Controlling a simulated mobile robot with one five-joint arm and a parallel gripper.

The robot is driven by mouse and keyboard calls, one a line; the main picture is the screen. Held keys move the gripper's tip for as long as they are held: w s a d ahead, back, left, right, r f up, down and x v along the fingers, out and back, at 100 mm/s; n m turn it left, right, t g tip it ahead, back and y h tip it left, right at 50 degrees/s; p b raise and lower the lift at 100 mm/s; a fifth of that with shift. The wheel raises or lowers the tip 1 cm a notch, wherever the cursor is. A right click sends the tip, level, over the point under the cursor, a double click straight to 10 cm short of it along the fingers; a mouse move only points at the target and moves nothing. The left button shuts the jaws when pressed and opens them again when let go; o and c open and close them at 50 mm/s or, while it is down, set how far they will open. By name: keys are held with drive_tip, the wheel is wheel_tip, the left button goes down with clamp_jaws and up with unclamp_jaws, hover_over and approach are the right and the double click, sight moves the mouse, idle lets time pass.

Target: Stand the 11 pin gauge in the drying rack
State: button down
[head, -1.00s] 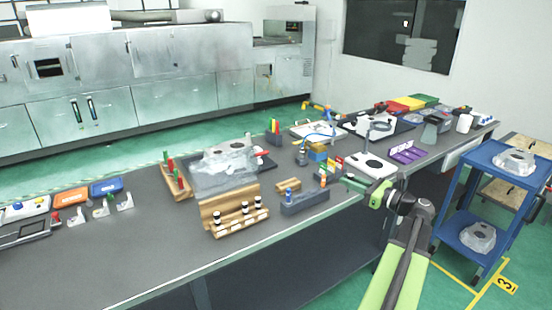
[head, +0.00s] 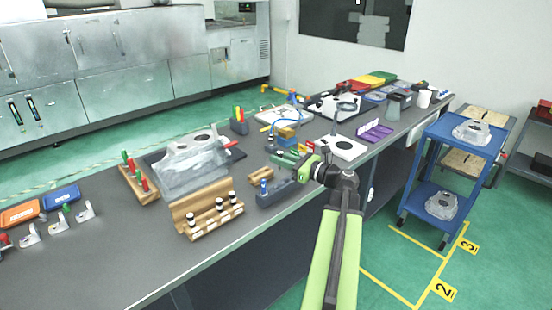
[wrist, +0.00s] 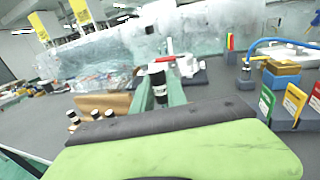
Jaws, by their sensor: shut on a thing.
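The held gauge cannot be made out in the head view. Similar black-and-white pins stand in a wooden stand (head: 193,233), left of my gripper. The dark grey block (head: 275,196) holds a blue-topped piece (head: 263,187). I cannot tell which holder is the drying rack.
A wooden holder with red and green pegs (head: 139,184) stands beside a grey casting (head: 190,166). Coloured cards (wrist: 292,102) and a blue hose (wrist: 283,42) are close on the right in the wrist view. A blue trolley (head: 432,178) stands right of the bench.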

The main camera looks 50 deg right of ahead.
drive_tip(key=shift+w+a, duration=0.5)
drive_tip(key=shift+a, duration=0.05)
drive_tip(key=b, duration=0.6)
hover_over(275, 184)
drive_tip(key=s+a, duration=0.1)
drive_tip(key=s, duration=0.1)
drive_tip(key=f, duration=0.6)
drive_tip(key=shift+w+a, duration=0.15)
drive_tip(key=shift+w, duration=0.1)
drive_tip(key=shift+f, duration=0.1)
drive_tip(key=shift+f+b, duration=0.35)
drive_tip(key=shift+b, duration=0.1)
drive_tip(key=shift+f+b, duration=2.05)
drive_tip(key=c, duration=1.3)
unclamp_jaws()
drive_tip(key=shift+o, duration=0.2)
